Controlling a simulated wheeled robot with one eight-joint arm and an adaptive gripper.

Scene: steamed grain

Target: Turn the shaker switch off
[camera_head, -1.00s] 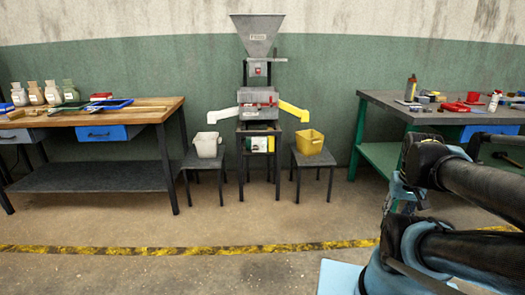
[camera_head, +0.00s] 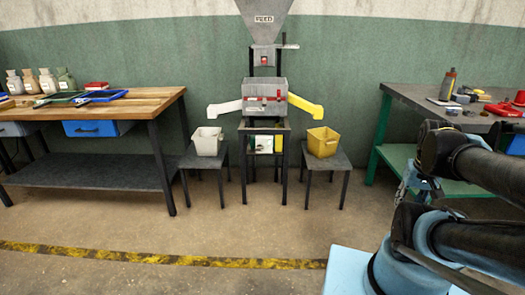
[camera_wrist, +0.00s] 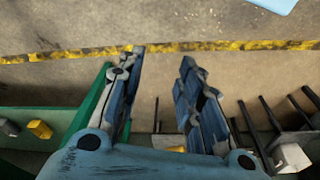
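The shaker machine stands against the green wall in the head view. It has a grey feed hopper (camera_head: 263,18) on top, a small box with a red part (camera_head: 264,60) below it, and a grey shaker box (camera_head: 264,88) with red parts lower down. Which red part is the switch, and its position, is too small to tell. My gripper (camera_wrist: 162,65) is open and empty in the wrist view, its two blue fingers spread over bare floor. In the head view my arm is at the right, well apart from the machine.
A white bin (camera_head: 207,141) and a yellow bin (camera_head: 323,142) stand on stools beneath the white and yellow chutes. A wooden workbench (camera_head: 150,100) is at left, a grey-topped bench (camera_head: 405,103) at right. The floor before the machine is clear, crossed by a yellow-black line (camera_head: 170,259).

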